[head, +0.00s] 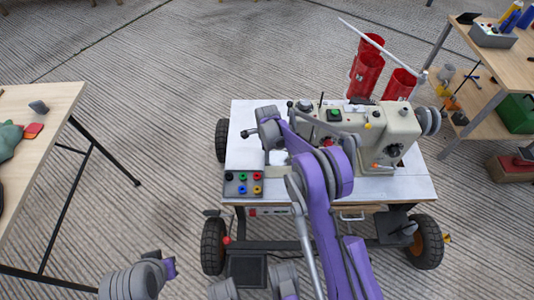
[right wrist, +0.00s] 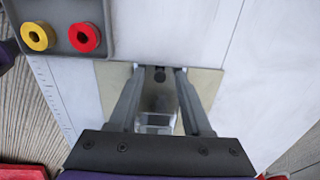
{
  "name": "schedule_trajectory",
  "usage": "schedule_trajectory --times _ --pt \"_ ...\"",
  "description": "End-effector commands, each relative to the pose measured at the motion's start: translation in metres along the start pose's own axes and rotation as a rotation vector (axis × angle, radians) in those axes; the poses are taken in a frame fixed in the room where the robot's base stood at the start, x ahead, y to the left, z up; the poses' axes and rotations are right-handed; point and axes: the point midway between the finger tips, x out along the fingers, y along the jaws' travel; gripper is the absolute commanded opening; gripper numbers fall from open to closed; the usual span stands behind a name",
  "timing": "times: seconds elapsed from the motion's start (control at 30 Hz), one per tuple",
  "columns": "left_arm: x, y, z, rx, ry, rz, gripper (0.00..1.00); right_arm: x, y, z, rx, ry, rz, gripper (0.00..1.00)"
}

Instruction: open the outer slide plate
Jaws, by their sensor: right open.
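The sewing machine (head: 375,130) stands on a white-topped wheeled cart. In the right wrist view a flat beige plate (right wrist: 207,85) is set in the white surface; it appears to be the slide plate. A small dark mark or hole shows near its far edge. My right gripper (right wrist: 158,72) is open, its fingers over the plate and on either side of the dark mark. I cannot tell whether the tips touch it. A clear, glassy shape shows between the fingers. In the head view my right arm hides much of this area. Part of my left arm shows at lower left, its jaws not clear.
A button panel (head: 243,184) sits on the cart's front left, close to the right gripper; it also shows in the right wrist view (right wrist: 60,28). Red thread cones (head: 367,75) stand behind the machine. A wooden table (head: 45,100) is left and a shelved bench (head: 490,60) right.

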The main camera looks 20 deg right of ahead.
Motion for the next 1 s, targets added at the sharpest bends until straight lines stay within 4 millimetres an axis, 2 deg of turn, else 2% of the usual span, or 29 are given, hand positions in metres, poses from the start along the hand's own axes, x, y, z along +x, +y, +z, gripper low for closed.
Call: schedule_trajectory --times 0.07,0.33,1.0 --pt "-0.0001 0.0000 0.0000 0.000 0.000 0.000 0.00 -0.0002 0.0000 0.0000 0.000 0.000 0.000 0.47" --pt "0.0000 0.0000 0.0000 0.000 0.000 0.000 0.00 -0.0003 0.0000 0.0000 0.000 0.000 0.000 0.00" --pt "-0.0001 0.0000 0.0000 0.000 0.000 0.000 0.00 -0.0005 0.0000 0.0000 0.000 0.000 0.000 0.00"
